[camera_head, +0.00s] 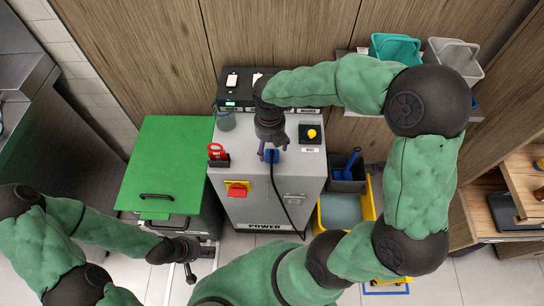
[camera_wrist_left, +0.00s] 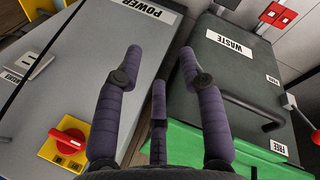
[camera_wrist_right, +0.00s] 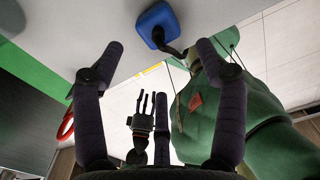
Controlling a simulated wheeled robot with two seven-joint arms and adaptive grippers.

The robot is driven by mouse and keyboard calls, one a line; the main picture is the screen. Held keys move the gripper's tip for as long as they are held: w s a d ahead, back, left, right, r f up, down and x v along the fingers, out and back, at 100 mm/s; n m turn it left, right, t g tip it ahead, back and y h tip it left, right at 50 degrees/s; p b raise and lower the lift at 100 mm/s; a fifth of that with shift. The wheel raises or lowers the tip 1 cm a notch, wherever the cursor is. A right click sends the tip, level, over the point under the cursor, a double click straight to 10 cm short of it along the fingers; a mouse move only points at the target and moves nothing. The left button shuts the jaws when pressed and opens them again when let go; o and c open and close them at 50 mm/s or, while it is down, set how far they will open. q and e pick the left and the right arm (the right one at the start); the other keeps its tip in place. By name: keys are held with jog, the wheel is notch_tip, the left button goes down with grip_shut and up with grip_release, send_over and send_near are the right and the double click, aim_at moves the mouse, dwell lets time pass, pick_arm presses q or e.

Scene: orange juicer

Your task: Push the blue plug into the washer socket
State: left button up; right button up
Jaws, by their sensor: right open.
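The blue plug (camera_head: 272,156) is at the grey power cabinet's front upper edge, with a black cable (camera_head: 276,185) running down from it. In the right wrist view the blue plug (camera_wrist_right: 155,25) is against a pale grey surface, ahead of the fingertips. My right gripper (camera_head: 273,150) is open over the plug; its fingers stand apart and do not clearly touch it.
The power cabinet (camera_head: 235,205) carries a red-and-yellow switch (camera_head: 237,188), a red tagged item (camera_head: 217,152) and a yellow knob (camera_head: 311,134). A green-lidded waste bin (camera_head: 160,160) stands at left. A dark bin with a blue tool (camera_head: 350,165) is at right.

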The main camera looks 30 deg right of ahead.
aim_at(272, 155)
jog(key=shift+f, duration=0.95)
jog(key=f+b, duration=0.2)
jog(key=f, duration=0.1)
jog(key=d+f+b, duration=0.1)
jog(key=f, duration=0.1)
jog(key=shift+w+f, duration=0.15)
jog(key=shift+w, duration=0.1)
jog(key=c, duration=1.1)
